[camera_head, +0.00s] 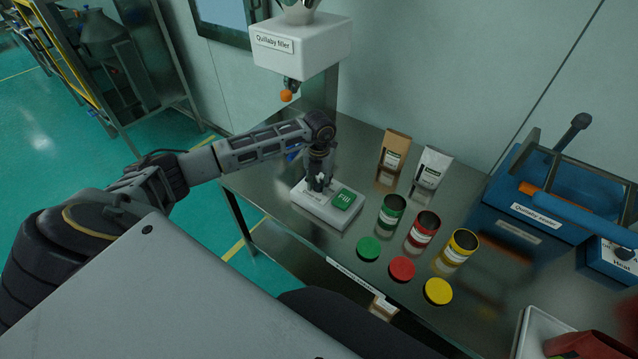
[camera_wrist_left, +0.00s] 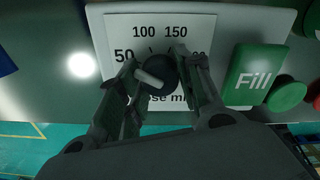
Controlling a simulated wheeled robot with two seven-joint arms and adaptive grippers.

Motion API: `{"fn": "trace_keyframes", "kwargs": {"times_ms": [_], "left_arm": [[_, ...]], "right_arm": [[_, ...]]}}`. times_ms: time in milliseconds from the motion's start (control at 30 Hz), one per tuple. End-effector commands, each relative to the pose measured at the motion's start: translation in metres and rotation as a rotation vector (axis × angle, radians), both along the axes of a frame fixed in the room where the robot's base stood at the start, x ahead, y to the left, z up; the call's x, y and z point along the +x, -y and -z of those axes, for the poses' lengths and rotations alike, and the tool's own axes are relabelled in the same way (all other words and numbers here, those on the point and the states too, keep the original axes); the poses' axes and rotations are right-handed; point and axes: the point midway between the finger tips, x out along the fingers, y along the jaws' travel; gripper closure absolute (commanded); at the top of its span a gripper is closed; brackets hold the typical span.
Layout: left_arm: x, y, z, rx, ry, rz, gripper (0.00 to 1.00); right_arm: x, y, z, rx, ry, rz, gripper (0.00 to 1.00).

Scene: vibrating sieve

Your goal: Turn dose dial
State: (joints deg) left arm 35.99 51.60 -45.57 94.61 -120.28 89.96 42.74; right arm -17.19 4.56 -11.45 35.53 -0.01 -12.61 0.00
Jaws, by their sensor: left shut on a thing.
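The dose dial (camera_wrist_left: 160,74) is a dark round knob with a pale pointer, on a white plate (camera_wrist_left: 110,32) marked 50, 100 and 150. The mark at the right and part of the lower lettering are hidden by my fingers. My left gripper (camera_wrist_left: 155,66) is shut on the dial from above, one finger on each side. The pointer slants toward the left, on the side of the 50. In the head view my left gripper (camera_head: 319,184) points down at the white filler base (camera_head: 330,210) and hides the dial. A green Fill button (camera_head: 344,200) is beside it.
The filler head (camera_head: 300,45) with an orange nozzle tip overhangs the base. Two bags, green, red and yellow tins, and matching lids (camera_head: 402,268) stand or lie to the right. A blue sealer (camera_head: 540,215) is at far right.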

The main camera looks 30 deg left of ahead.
Motion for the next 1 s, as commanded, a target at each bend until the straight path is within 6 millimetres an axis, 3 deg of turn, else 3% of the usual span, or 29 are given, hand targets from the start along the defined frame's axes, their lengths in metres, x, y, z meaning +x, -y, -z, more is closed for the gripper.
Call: {"fn": "trace_keyframes", "kwargs": {"times_ms": [300,767,800,933,1000], "left_arm": [[0.0005,-0.0004,-0.0006,0.000,0.002,-0.101,0.89],[0.0006,-0.0005,-0.0008,0.000,0.002,-0.115,0.88],[0.0006,-0.0005,-0.0009,0.000,0.002,-0.115,0.61],[0.0005,-0.0004,-0.0007,0.000,0.001,-0.114,0.44],[0.0004,-0.0004,-0.0005,0.000,0.001,-0.114,0.42]], "right_arm": [[0.0000,0.0010,0.0017,-0.001,0.000,0.000,1.00],[0.0000,0.0010,0.0018,-0.001,0.000,0.000,1.00],[-0.0001,0.0010,0.0017,-0.001,0.000,0.000,1.00],[-0.0002,0.0009,0.0018,-0.001,0.000,0.000,1.00],[-0.0002,0.0009,0.0018,-0.001,0.000,0.000,1.00]]}}
